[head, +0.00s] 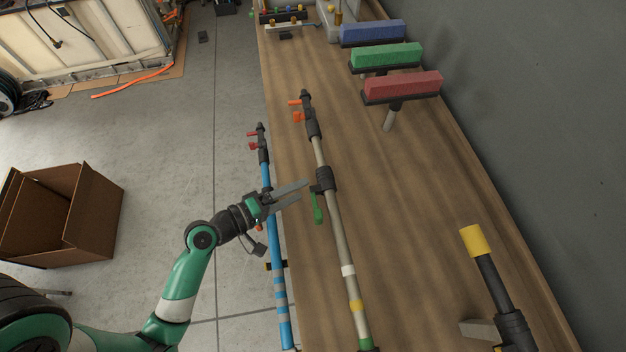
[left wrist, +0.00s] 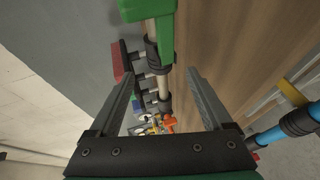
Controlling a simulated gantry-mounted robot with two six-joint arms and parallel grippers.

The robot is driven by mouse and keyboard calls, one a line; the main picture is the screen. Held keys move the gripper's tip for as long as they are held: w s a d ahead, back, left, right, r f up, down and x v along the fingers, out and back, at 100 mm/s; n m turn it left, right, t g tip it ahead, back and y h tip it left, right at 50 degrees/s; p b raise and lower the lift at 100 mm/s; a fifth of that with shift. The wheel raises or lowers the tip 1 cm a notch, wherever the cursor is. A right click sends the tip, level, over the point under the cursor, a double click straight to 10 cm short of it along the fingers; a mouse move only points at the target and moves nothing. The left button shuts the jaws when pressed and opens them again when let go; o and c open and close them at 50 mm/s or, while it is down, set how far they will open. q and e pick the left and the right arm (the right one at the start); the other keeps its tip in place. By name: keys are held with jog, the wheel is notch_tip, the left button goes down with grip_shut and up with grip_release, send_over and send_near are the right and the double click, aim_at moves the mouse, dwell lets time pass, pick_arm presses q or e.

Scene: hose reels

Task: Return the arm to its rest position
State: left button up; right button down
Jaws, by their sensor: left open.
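My left arm reaches in from the lower left in the head view. My left gripper (head: 304,191) is open, with its fingers above the blue pole (head: 280,305) and their tips close to the beige pole (head: 333,215). The tips point toward the black clamp (head: 325,179) and green lever (head: 317,209) on the beige pole. The left wrist view shows the parted fingers (left wrist: 164,72) with nothing clearly held between them. A green part (left wrist: 160,25) shows beyond them there. I cannot tell whether the fingers touch the pole. My right gripper is not in view.
The poles lie along a wooden table (head: 430,170). Blue (head: 372,33), green (head: 387,55) and red (head: 403,87) brush heads are at the back right. A yellow-capped black tool (head: 475,241) lies front right. A cardboard box (head: 85,215) stands on the open floor left.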

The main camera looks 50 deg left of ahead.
pick_arm(q)
jog(key=shift+v, duration=1.1)
